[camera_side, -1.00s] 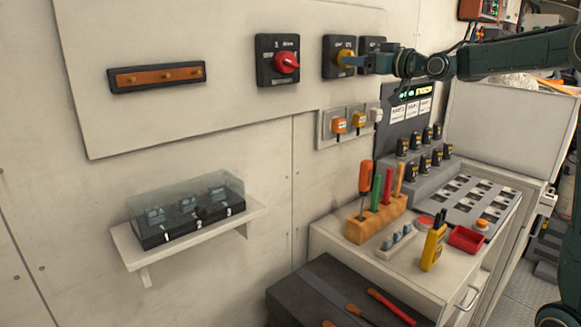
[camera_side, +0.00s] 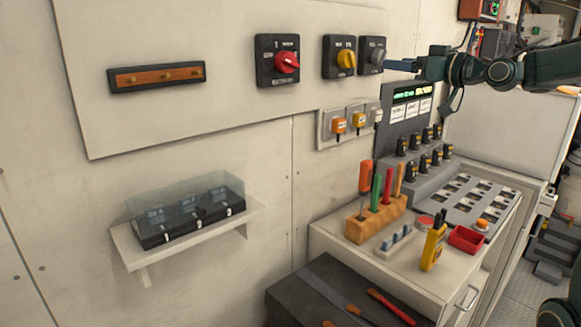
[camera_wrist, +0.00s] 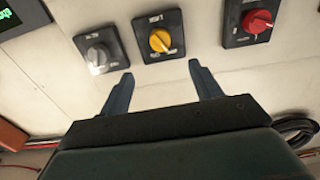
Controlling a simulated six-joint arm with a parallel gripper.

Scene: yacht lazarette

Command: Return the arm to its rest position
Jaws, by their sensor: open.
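My gripper (camera_side: 401,66) is at the upper right of the side view, held out in front of the wall panel, to the right of the rotary switches. In the wrist view my gripper (camera_wrist: 160,82) shows two blue fingers apart with nothing between them. Beyond the fingertips is the yellow-knob switch (camera_wrist: 160,38), apart from them. The grey-knob switch (camera_wrist: 98,52) is to its left and the red-knob switch (camera_wrist: 256,20) to its right. In the side view the red switch (camera_side: 285,62), yellow switch (camera_side: 346,58) and grey switch (camera_side: 374,56) sit in a row.
Below stand a cabinet with a tool block (camera_side: 376,218), a yellow device (camera_side: 433,247) and a red tray (camera_side: 466,239). A shelf (camera_side: 135,262) with a clear-covered box is at lower left. A display unit (camera_side: 411,94) stands below my gripper.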

